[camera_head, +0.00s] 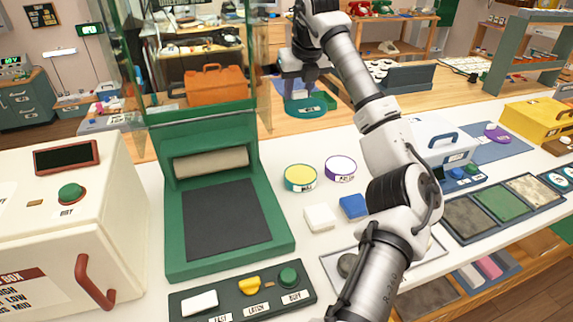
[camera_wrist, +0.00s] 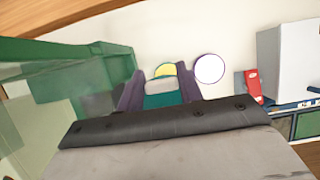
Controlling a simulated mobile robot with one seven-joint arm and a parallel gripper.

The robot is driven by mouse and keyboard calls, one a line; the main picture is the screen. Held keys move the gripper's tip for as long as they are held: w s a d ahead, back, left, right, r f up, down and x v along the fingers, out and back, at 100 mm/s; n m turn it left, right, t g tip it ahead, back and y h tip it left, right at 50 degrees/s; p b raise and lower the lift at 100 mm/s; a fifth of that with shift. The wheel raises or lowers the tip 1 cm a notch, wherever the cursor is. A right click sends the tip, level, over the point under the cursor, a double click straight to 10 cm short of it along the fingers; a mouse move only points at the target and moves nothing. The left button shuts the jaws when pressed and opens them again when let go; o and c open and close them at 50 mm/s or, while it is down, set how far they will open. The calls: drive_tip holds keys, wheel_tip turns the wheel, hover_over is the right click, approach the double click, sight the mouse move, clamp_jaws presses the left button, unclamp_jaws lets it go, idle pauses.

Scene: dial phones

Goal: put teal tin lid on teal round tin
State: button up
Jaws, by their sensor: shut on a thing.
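My gripper (camera_head: 304,92) is shut on the teal tin lid (camera_head: 306,110) and holds it raised, near the far side of the white counter. In the wrist view the lid (camera_wrist: 166,98) shows teal between the two dark fingers, with a grey part on top. The teal round tin (camera_head: 300,179) stands open on the counter, with yellow contents, a teal rim and a label. It is nearer the robot than the lid, and apart from it. In the wrist view the tin (camera_wrist: 165,69) is partly hidden behind the lid and gripper.
A purple-rimmed round tin (camera_head: 340,168) with a white top stands right beside the teal tin. A green press (camera_head: 275,235) with a clear guard is on the left. White (camera_head: 320,217) and blue (camera_head: 353,206) blocks lie in front. A white toolbox (camera_head: 440,140) stands to the right.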

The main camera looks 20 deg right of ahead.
drive_tip(key=f+p, duration=0.1)
drive_tip(key=f, duration=0.5)
drive_tip(key=f+p, duration=0.1)
drive_tip(key=f, duration=0.6)
drive_tip(key=f+p, duration=0.1)
drive_tip(key=f, duration=0.6)
drive_tip(key=shift+w+a, duration=0.15)
drive_tip(key=shift+w, duration=0.15)
drive_tip(key=shift+f, duration=0.1)
drive_tip(key=o, duration=1)
